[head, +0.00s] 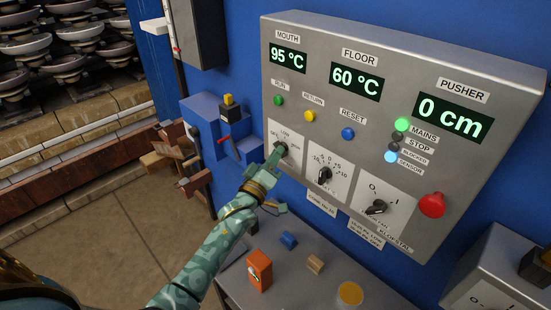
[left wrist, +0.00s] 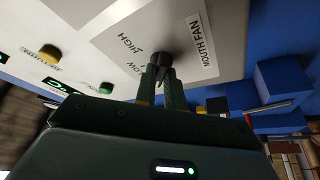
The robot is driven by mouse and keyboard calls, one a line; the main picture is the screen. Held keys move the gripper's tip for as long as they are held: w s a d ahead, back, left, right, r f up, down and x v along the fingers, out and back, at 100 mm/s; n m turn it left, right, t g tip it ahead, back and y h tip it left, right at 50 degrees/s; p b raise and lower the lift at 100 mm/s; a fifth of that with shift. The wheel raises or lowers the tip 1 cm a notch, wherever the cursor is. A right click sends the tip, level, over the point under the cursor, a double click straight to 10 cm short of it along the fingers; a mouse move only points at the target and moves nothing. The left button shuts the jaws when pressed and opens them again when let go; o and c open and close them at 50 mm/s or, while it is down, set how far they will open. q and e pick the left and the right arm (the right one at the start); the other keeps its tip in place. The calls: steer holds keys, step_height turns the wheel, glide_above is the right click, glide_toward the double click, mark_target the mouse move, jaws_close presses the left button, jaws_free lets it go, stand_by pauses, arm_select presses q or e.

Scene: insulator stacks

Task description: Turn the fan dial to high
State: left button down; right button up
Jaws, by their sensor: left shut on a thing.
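The fan dial (head: 281,148) is a small dark knob on a pale plate at the left of the grey control panel (head: 385,60). In the left wrist view the dial (left wrist: 162,58) sits beside a "MOUTH FAN" label, with LOW and HIGH printed around it. My left gripper (head: 274,158) reaches up to it from below. In the left wrist view its two fingers (left wrist: 162,82) are shut on the dial, one on each side. The fingers hide part of the dial, and I cannot tell which mark it points to. My right gripper is not in view.
Two other dials (head: 325,174) (head: 376,207) and a red button (head: 432,205) are to the right. Round buttons (head: 309,116) sit above. Below, a grey shelf (head: 318,292) holds an orange box (head: 259,269), small blocks and a yellow round thing (head: 350,294).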

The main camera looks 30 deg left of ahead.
arm_select(q)
steer(key=m+g+h+b, duration=0.1)
steer(key=m+h, duration=0.3)
steer(key=m, duration=0.6)
steer(key=a+m+g+h+b, duration=0.1)
steer(key=m+g+h+b, duration=0.1)
steer(key=m, duration=0.8)
steer(key=m+g+h+b, duration=0.2)
steer(key=m+h, duration=0.4)
steer(key=m, duration=0.3)
steer(key=shift+w+a+m+b, duration=0.2)
steer(key=shift+m+b, duration=0.2)
steer(key=shift+b, duration=0.5)
steer(key=c, duration=1.5)
jaws_free()
steer(key=v, duration=0.5)
steer(key=b+v, duration=0.1)
steer(key=v, duration=1)
steer(key=shift+s+a+r+b, duration=0.1)
steer(key=shift+a+r+b, duration=0.1)
steer(key=shift+b, duration=0.1)
